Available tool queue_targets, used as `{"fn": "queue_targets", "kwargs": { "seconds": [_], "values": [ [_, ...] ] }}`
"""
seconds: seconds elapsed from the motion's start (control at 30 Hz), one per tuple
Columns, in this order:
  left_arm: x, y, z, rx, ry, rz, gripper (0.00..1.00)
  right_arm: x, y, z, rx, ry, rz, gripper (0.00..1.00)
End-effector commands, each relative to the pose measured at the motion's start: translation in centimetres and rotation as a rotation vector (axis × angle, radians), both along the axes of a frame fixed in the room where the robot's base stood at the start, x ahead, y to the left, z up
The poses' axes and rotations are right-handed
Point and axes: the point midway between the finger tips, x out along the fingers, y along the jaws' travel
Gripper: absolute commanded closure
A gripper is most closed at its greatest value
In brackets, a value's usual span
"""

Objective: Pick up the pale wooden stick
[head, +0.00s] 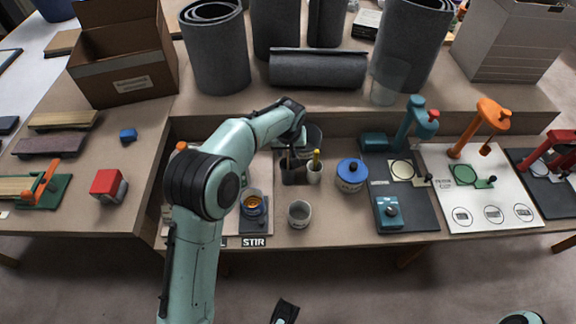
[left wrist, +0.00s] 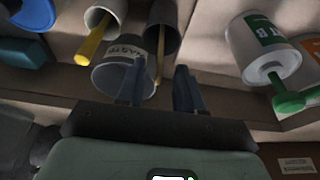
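The pale wooden stick (left wrist: 160,58) stands up out of a dark cup (left wrist: 166,24) in the left wrist view. In the head view this dark cup (head: 292,174) is on the bench, partly below my gripper. My left gripper (head: 296,145) reaches down over the cup. In the left wrist view its two fingers (left wrist: 158,92) are apart and empty, with the stick's end showing in the gap between them; whether they touch it I cannot tell. A dark piece at the head view's bottom edge may be my right gripper; its fingers are not clear.
A light cup (head: 314,174) with a yellow-handled tool stands close beside the dark cup. A grey bin marked WASTE (left wrist: 122,72) is close to the fingers. A blue jar (head: 351,175) and a small grey cup (head: 299,214) stand nearby. White labelled cans (left wrist: 262,52) are at right in the wrist view.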

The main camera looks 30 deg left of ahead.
Motion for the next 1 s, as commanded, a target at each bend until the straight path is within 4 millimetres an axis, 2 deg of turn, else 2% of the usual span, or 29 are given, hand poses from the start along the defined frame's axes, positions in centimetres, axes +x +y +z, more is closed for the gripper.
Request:
{"fn": "queue_targets", "kwargs": {
  "seconds": [0.2,0.3,0.53,0.57,0.6,0.67,1.0],
  "values": [
    [0.8,0.4,-3.4,0.001,0.005,0.0,0.64,0.2,0.0,-0.6,-0.001,-0.007,-0.001,0.64],
    [1.0,0.6,-4.4,0.001,0.003,0.001,0.64,0.3,0.0,-0.7,-0.002,-0.01,-0.002,0.64],
    [1.1,0.6,-4.5,0.0,0.001,0.0,0.64,0.3,0.0,-0.6,-0.002,-0.01,-0.002,0.64],
    [1.1,0.6,-4.5,0.0,0.001,0.0,0.7,0.3,0.0,-0.6,-0.002,-0.01,-0.002,0.64],
    [1.1,0.6,-4.5,0.0,0.001,0.0,0.83,0.3,0.0,-0.6,-0.002,-0.01,-0.002,0.64],
    [1.1,0.6,-4.5,0.0,0.001,0.0,1.0,0.3,0.0,-0.6,-0.002,-0.01,-0.002,0.64],
    [1.1,0.6,-4.5,0.0,0.001,0.0,1.0,0.3,0.0,-0.6,-0.002,-0.01,-0.002,0.64]
  ]
}}
